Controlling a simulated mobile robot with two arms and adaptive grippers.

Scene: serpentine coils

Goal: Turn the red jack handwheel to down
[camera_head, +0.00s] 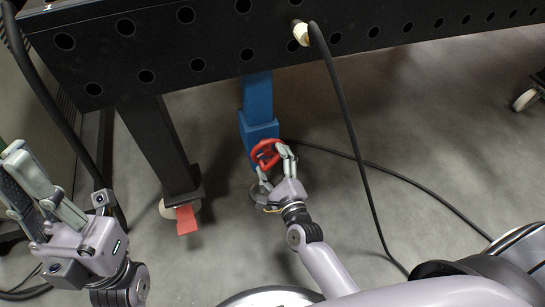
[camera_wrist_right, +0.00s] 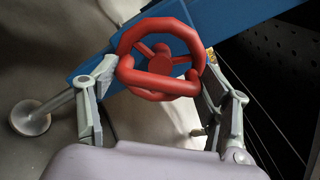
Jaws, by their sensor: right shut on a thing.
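The red jack handwheel (camera_head: 267,154) sits on the blue jack post (camera_head: 259,128) below the black table, near the middle of the head view. My right gripper (camera_head: 275,163) is at the handwheel and shut on it, with one finger on each side. In the right wrist view the handwheel (camera_wrist_right: 160,58) shows its rim, spokes and hub between the two fingers of my right gripper (camera_wrist_right: 158,85). The blue post (camera_wrist_right: 225,20) runs behind it. My left gripper (camera_head: 45,200) is at the lower left, empty and away from the handwheel, its fingers pointing up and left.
The black perforated table (camera_head: 280,40) spans the top. Its black leg (camera_head: 160,145) stands left of the jack, with a caster and red pedal (camera_head: 186,219) at its foot. A black cable (camera_head: 350,130) hangs to the right and another lies on the floor. The grey floor at right is mostly clear.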

